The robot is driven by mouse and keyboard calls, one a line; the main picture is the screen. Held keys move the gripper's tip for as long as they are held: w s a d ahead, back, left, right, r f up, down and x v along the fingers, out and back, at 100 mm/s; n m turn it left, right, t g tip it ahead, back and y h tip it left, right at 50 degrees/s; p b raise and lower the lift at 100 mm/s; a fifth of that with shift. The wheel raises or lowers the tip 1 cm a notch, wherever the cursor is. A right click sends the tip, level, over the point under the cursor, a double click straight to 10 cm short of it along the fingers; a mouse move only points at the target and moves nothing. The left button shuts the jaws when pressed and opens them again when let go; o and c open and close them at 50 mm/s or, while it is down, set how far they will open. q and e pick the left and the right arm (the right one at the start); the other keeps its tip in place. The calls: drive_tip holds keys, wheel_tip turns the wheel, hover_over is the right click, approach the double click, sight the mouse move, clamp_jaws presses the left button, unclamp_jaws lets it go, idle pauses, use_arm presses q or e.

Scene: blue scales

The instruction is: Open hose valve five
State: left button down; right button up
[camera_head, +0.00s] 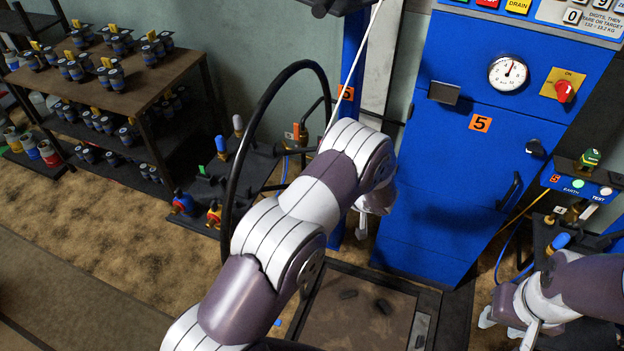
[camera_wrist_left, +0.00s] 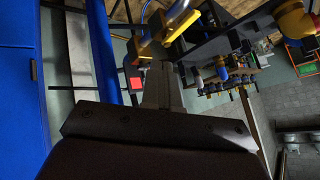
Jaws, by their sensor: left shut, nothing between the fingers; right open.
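A blue cabinet (camera_head: 435,200) bears an orange plate with a 5 (camera_head: 480,123). A smaller orange plate (camera_head: 346,92) sits on the blue post to its left; its number is hard to read. A small orange and brass fitting (camera_head: 297,134) with a hose stands left of that post. I cannot tell which fitting is hose valve five. My left gripper (camera_head: 361,226) is mostly hidden behind its arm, in front of the post. In the left wrist view its shut, empty fingers (camera_wrist_left: 161,90) point towards a yellow-handled fitting (camera_wrist_left: 152,50). My right gripper (camera_head: 507,332) is open and empty at lower right.
A dial gauge (camera_head: 508,73) and a red knob (camera_head: 564,91) are on the cabinet. A black hoop (camera_head: 232,150) stands behind my left arm. Shelves (camera_head: 135,95) with dark canisters are at left. A framed floor plate (camera_head: 355,315) lies below. Floor at lower left is clear.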

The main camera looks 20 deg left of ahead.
use_arm(q)
drive_tip(key=w+a+f+m+g+p, duration=0.1)
drive_tip(key=a+f, duration=0.7)
drive_tip(key=f, duration=0.1)
drive_tip(key=shift+f+m+h, duration=0.3)
drive_tip(key=shift+f+m, duration=0.05)
drive_tip(key=shift+m, duration=0.05)
